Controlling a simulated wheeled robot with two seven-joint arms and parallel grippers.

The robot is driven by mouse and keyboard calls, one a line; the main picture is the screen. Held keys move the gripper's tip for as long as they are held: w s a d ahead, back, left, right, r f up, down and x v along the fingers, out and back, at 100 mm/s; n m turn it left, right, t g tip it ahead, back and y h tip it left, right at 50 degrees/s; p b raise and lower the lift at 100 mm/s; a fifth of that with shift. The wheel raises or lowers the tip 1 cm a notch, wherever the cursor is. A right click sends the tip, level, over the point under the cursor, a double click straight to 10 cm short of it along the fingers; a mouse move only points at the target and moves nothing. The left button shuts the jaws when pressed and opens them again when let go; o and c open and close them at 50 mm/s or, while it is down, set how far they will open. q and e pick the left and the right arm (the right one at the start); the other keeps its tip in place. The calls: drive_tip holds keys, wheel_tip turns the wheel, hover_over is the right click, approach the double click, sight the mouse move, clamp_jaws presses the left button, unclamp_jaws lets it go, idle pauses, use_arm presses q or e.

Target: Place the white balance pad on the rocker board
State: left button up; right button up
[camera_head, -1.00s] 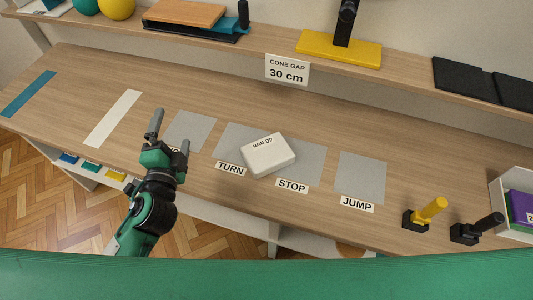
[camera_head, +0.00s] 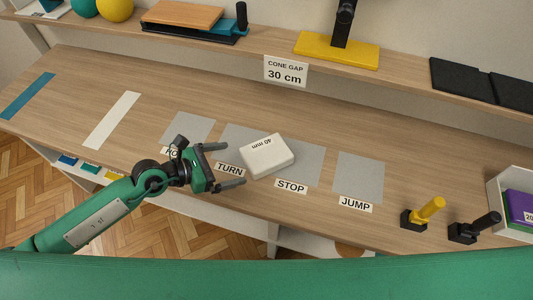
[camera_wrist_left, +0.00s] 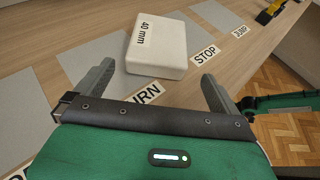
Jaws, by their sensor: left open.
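The white balance pad (camera_head: 267,157), marked 40 mm, lies on a grey patch of the bench between the TURN and STOP labels. My left gripper (camera_head: 233,165) is open and empty, just left of the pad, with its fingers pointing at it. In the left wrist view the pad (camera_wrist_left: 157,45) sits ahead of the spread fingers, not between them. A board with a wooden top and blue parts (camera_head: 185,16), which looks like the rocker board, is on the raised back shelf. My right gripper cannot be made out.
A yellow base with a black post (camera_head: 337,50) and dark flat pads (camera_head: 462,78) stand on the shelf. A CONE GAP sign (camera_head: 286,71) hangs at its edge. Yellow (camera_head: 424,212) and black (camera_head: 475,228) handled pieces and a white bin (camera_head: 497,190) are at right. The bench behind the pad is clear.

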sight(256, 156)
use_arm(q)
drive_tip(key=x, duration=0.5)
drive_tip(key=shift+w+d+p, duration=0.1)
drive_tip(key=shift+d+p, duration=0.05)
drive_tip(key=shift+p, duration=0.15)
drive_tip(key=shift+w+d+f, duration=0.2)
drive_tip(key=shift+w+d, duration=0.15)
drive_tip(key=shift+d, duration=0.25)
drive_tip(key=p+x, duration=0.1)
drive_tip(key=x, duration=0.3)
drive_tip(key=shift+w+d, duration=0.15)
drive_tip(key=shift+w, duration=0.1)
drive_tip(key=c, duration=0.9)
use_arm(e)
drive_tip(key=shift+s+d, duration=0.1)
drive_tip(key=shift+s, duration=1.1)
